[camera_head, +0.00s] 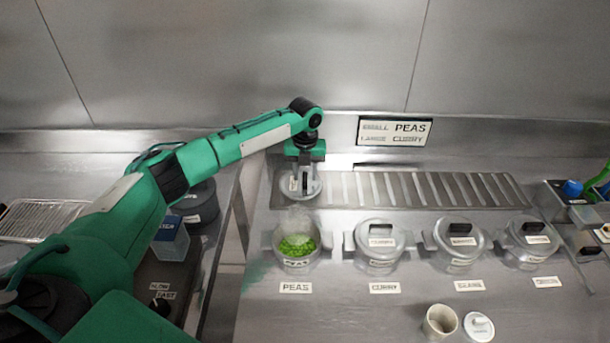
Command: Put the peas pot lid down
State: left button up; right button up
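The peas pot (297,247) stands uncovered behind its PEAS label, with green peas inside and steam rising. The peas pot lid (312,188) is a round, clear-grey lid behind the pot, at the left end of the slatted rack. My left gripper (301,180) points straight down over the lid, with its fingers at the lid's handle. It looks shut on the handle, which the fingers partly hide. Whether the lid touches the surface under it is hard to tell. My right gripper does not show.
Several lidded pots stand in a row to the right, the CURRY pot (380,245) nearest. The slatted rack (420,190) is bare. A sign (395,131) reads PEAS and CURRY. A beige cup (440,321) and a small white lidded jar (479,327) stand in front.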

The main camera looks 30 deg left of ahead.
aim_at(305, 177)
pick_arm(q)
notch_tip(305, 177, up, 11)
jog(key=b, duration=0.2)
jog(key=shift+r, duration=0.15)
dwell(0.3)
